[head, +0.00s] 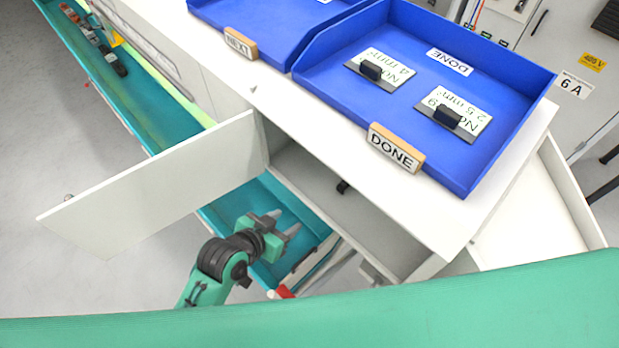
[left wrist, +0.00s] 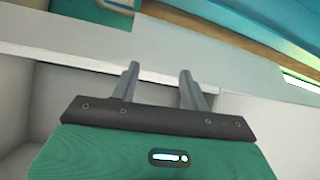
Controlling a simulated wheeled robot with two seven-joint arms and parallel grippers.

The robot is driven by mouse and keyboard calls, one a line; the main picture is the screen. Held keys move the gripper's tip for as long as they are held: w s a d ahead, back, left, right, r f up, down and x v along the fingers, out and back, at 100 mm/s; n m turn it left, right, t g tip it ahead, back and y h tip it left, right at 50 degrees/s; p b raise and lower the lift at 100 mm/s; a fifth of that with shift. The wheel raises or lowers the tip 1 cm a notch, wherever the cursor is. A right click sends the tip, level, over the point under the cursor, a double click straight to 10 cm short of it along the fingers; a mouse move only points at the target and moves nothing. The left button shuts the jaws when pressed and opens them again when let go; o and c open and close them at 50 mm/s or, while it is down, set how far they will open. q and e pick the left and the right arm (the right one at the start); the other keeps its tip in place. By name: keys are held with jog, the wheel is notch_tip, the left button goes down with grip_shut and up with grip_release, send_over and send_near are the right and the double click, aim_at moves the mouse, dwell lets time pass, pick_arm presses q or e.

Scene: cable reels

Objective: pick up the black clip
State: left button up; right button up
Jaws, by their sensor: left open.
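A small black item (head: 342,187), perhaps the black clip, lies inside the open white cabinet; it is too small to make out its shape. Two more black clip-like pieces sit on cards in the blue DONE tray, one on the left card (head: 370,70) and one on the right card (head: 447,116). My left gripper (head: 288,221) is open and empty, in front of the cabinet opening, apart from the small black item. Its two fingers also show in the left wrist view (left wrist: 159,72), with no black clip visible there. My right gripper is not in view.
The cabinet door (head: 150,190) stands swung open to the left of my left arm. The blue DONE tray (head: 522,110) sits on the white cabinet top, with a DONE sign block (head: 396,148) at its front. A NEXT sign (head: 240,44) stands by another blue tray.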

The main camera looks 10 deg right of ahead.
aim_at(343, 185)
pick_arm(q)
jog(key=d+r+m+h, duration=0.2)
jog(key=d+r+h, duration=0.1)
jog(key=d+r, duration=0.3)
jog(key=p+x, duration=0.1)
jog(key=x, duration=0.6)
jog(key=shift+d+r+p, duration=0.1)
jog(key=shift+p, duration=0.3)
jog(key=shift+w+d, duration=0.4)
jog(key=shift+w, duration=0.05)
jog(key=p+x, duration=0.2)
jog(key=x, duration=0.2)
jog(key=shift+w+r, duration=0.15)
jog(key=shift+w, duration=0.05)
jog(key=shift+w+d, duration=0.2)
jog(key=shift+w, duration=0.05)
grip_shut()
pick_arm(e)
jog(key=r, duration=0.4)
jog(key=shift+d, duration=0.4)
pick_arm(q)
jog(key=shift+s, duration=0.1)
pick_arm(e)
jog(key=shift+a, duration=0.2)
